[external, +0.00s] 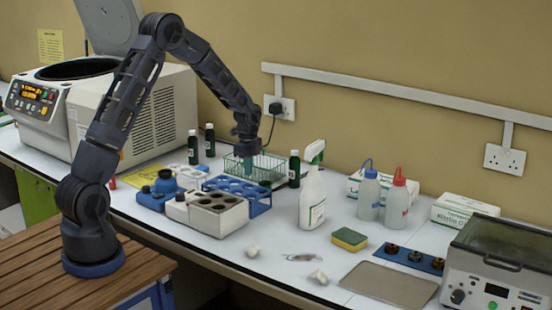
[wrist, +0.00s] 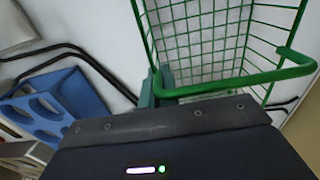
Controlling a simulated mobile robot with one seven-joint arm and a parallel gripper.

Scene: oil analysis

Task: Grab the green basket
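The green basket (external: 262,170) is a wire-mesh basket standing upright on the white bench near the back wall. It fills the upper right of the wrist view (wrist: 205,45), with its thick green handle bar crossing toward the right. My gripper (external: 247,165) reaches down at the basket's near left side. In the wrist view its teal fingers (wrist: 157,84) are close together at the left end of the handle bar and appear shut on it. The exact contact is partly hidden by the gripper body.
A blue rack (external: 237,190) stands just in front of the basket and also shows in the wrist view (wrist: 55,105). Dark bottles (external: 294,168) stand close on both sides. A white spray bottle (external: 312,198) is to the right. The centrifuge (external: 150,110) is at the left.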

